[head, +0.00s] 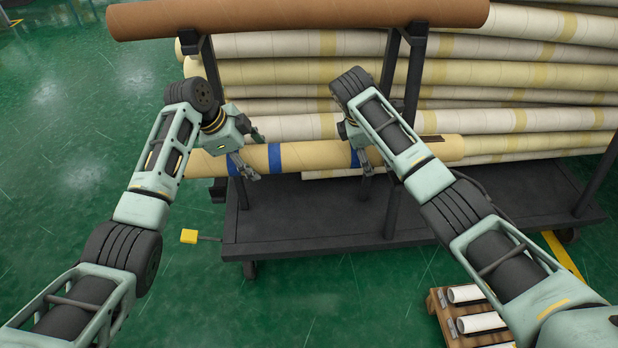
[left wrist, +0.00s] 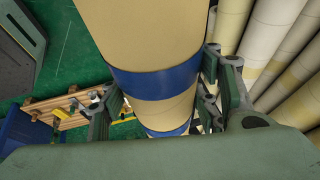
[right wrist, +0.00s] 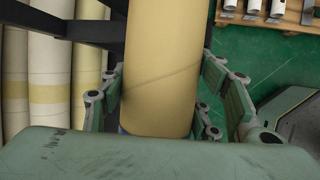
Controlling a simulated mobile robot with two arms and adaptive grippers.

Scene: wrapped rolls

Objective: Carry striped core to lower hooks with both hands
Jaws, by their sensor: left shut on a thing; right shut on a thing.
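The striped core (head: 315,154), a tan tube with blue bands, lies nearly level across the front of the dark rack in the head view. My left gripper (head: 250,158) is shut on it near the left blue bands; the left wrist view shows fingers on both sides of a band (left wrist: 160,83). My right gripper (head: 359,154) is shut on it near another blue band, and the core also fills the middle of the right wrist view (right wrist: 160,65). A dark piece, possibly a lower hook (head: 217,190), shows below the core's left part. The other lower hook cannot be made out.
A brown roll (head: 290,17) rests on the rack's upper hooks. Several cream rolls (head: 290,72) are stacked behind the posts. The rack's dark base (head: 320,220) stands below. A wooden pallet with white rolls (head: 436,308) is at lower right. Green floor is clear at left.

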